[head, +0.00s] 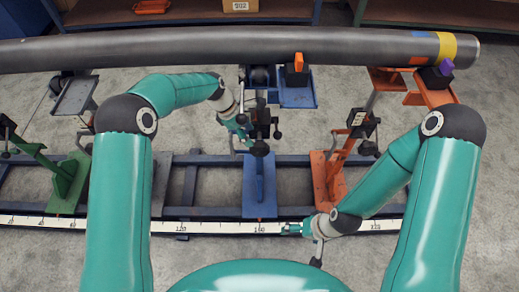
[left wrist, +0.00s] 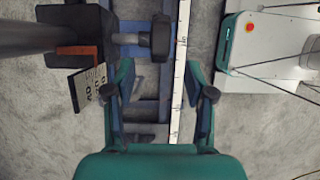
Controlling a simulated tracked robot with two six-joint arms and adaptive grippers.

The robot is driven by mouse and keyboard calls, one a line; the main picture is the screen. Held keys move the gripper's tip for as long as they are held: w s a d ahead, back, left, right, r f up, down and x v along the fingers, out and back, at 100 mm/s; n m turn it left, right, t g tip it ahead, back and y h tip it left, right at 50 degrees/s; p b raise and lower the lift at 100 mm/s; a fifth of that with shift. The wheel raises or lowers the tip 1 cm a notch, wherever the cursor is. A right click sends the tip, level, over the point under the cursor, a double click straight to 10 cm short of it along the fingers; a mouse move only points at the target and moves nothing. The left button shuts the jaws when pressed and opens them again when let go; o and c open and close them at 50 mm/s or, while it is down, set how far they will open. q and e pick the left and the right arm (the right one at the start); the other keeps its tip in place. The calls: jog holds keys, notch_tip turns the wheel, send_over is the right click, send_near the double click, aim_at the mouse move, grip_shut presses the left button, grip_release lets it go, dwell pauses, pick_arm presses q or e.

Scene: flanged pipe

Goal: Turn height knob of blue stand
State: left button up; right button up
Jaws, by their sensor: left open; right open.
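The blue stand (head: 258,185) stands on the rail frame in the middle of the head view, below the long pipe (head: 200,48). A black knob (head: 260,148) sits on its front. In the left wrist view a black knob (left wrist: 161,38) on a grey shaft lies just beyond my fingertips, roughly in line with the gap. My left gripper (head: 242,130) is open beside the stand's upper part; its two spread fingers also show in the left wrist view (left wrist: 158,75). I cannot tell whether they touch anything. My right gripper (head: 290,229) is open, low by the white ruler, away from the stand.
An orange stand (head: 330,175) is to the right and a green stand (head: 68,185) to the left. A white ruler strip (head: 190,227) runs along the front of the rails. The pipe spans the upper view. An orange clip (head: 298,62) stands by it.

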aim_at(260, 149)
pick_arm(q)
jog(key=x, duration=1)
jog(key=shift+f+p, duration=0.3)
jog(key=shift+p, duration=0.05)
jog(key=shift+c, duration=0.2)
grip_shut()
